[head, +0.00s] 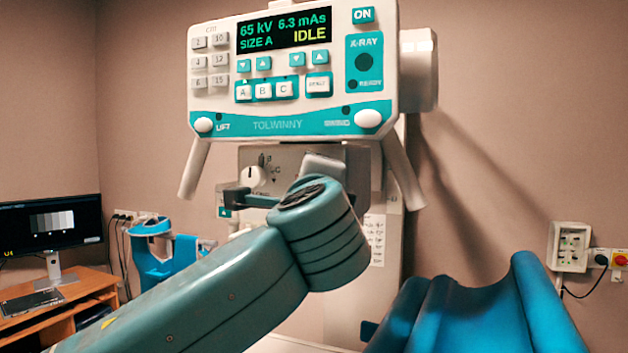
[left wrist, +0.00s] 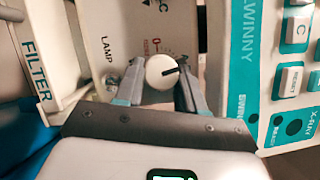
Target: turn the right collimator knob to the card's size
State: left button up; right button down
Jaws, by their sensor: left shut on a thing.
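The right collimator knob (left wrist: 162,72) is a white round dial with a black pointer line toward the picture's right. Printed scale marks lie just beside it. My left gripper (left wrist: 160,79) is shut on this knob, one grey finger on each side. In the head view my teal left arm hides the right knob and most of the gripper. The left collimator knob (head: 252,178), white, shows beside a lettered scale on the collimator's front. The console display (head: 284,35) reads 65 kV, 6.3 mAs, SIZE A, IDLE. I cannot make out the card. My right gripper is not in view.
The console (head: 225,98) hangs over the collimator, and its panel edge lies close to my gripper in the wrist view. A FILTER slot frame (left wrist: 38,72) is on the other side. A blue padded support (head: 480,305) stands at the lower right. A monitor (head: 50,226) stands on a desk at left.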

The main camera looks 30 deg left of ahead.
pick_arm(q)
jog(key=shift+n+g, duration=0.3)
jog(key=shift+n, duration=0.1)
jog(key=o, duration=0.9)
jog(key=shift+o, duration=0.7)
jog(key=shift+s, duration=0.2)
jog(key=shift+w, duration=0.1)
jog(key=b+v, duration=0.3)
jog(key=v, duration=1.3)
